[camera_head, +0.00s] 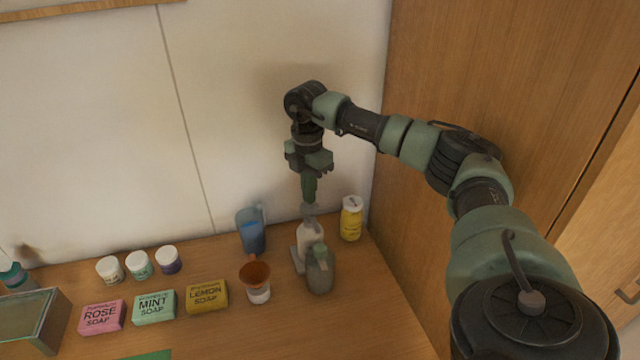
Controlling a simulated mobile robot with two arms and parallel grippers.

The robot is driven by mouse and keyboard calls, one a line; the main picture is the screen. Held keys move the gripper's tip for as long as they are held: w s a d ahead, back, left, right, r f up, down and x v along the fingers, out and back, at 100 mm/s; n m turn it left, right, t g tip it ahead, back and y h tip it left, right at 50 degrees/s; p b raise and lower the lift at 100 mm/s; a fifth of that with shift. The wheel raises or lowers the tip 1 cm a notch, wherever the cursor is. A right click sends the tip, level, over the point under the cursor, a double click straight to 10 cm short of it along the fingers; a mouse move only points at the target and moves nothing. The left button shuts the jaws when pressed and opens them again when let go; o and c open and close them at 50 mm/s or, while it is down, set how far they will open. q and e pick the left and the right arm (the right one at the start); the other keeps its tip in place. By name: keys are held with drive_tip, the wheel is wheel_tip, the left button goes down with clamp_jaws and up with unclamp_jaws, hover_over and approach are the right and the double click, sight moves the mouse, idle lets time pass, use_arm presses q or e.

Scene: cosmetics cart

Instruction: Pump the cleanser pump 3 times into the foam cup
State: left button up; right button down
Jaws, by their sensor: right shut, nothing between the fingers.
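A pale pump bottle (310,238), which looks like the cleanser pump, stands upright near the back of the wooden cart top. My right gripper (309,195) is shut and empty, pointing straight down just above the pump head. I cannot tell whether the fingertips touch the head. A brown cup-like vessel with a white lower part (256,283), perhaps the foam cup, stands in front and to the left of the bottle. I cannot see what is inside it. The bottle's lower part is partly hidden by a grey-green bottle. My left gripper is not in view.
The grey-green bottle (319,271) stands close in front of the pump. A blue container (251,232) is left of it, a yellow bottle (351,219) right. Soap boxes (153,307) and small jars (139,265) line the left. A wooden panel (470,60) rises at right.

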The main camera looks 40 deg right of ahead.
wheel_tip(320, 180, up, 6)
drive_tip(key=p, duration=0.4)
drive_tip(key=shift+p, duration=0.3)
drive_tip(key=shift+f, duration=0.1)
